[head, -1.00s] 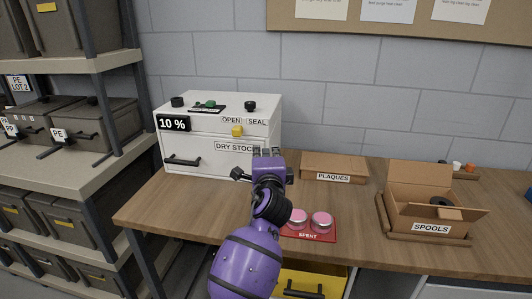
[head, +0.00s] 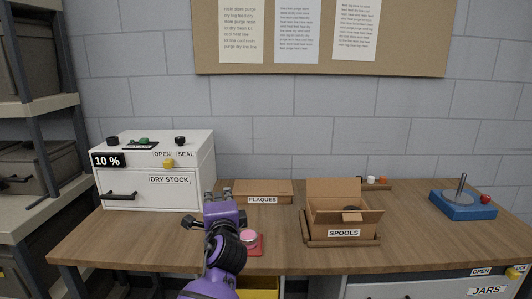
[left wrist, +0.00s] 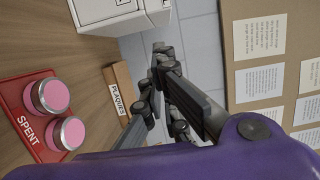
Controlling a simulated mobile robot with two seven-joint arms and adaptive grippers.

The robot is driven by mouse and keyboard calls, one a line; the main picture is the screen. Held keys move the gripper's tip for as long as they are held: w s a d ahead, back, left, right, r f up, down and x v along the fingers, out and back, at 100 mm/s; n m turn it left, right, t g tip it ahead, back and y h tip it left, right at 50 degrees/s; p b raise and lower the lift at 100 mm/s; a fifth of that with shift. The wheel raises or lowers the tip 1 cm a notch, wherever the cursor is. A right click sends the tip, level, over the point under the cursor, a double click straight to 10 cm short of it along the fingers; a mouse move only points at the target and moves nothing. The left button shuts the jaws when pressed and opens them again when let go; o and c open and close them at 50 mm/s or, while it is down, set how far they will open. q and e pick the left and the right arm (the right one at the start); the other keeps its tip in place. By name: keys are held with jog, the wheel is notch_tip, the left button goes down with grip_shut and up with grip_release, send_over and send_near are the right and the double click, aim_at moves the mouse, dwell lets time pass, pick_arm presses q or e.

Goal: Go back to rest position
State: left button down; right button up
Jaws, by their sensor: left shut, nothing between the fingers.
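My right gripper is in neither view.
A white dry stock box (head: 152,170) stands at the left. A plaques box (head: 263,192), a spools box (head: 343,212) and a blue base with a peg (head: 463,204) sit to the right. Two pink-topped jars (left wrist: 52,95) stand on the red spent mat (left wrist: 22,118).

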pick_arm(q)
jog(key=s+f+n+g+h, duration=0.1)
jog(key=s+f+n+h, duration=0.3)
jog(key=s+f, duration=0.6)
jog(key=s+f+n+g+h, duration=0.1)
jog(key=s+f+n+g, duration=0.1)
jog(key=s+f+n, duration=0.8)
jog(key=s+a+f+g, duration=0.2)
jog(key=s+f, duration=0.5)
jog(key=s, duration=0.4)
jog(key=s+a+f+g+p, duration=0.1)
jog(key=s+f+g, duration=0.1)
jog(key=s+f, duration=0.5)
jog(key=s+a+f+n+g, duration=0.1)
jog(key=s+f, duration=0.6)
jog(key=s, duration=0.9)
jog(key=shift+s+a+f+g+y+p, duration=0.15)
jog(key=shift+a+f+g+y+p, duration=0.25)
jog(key=shift+a, duration=0.45)
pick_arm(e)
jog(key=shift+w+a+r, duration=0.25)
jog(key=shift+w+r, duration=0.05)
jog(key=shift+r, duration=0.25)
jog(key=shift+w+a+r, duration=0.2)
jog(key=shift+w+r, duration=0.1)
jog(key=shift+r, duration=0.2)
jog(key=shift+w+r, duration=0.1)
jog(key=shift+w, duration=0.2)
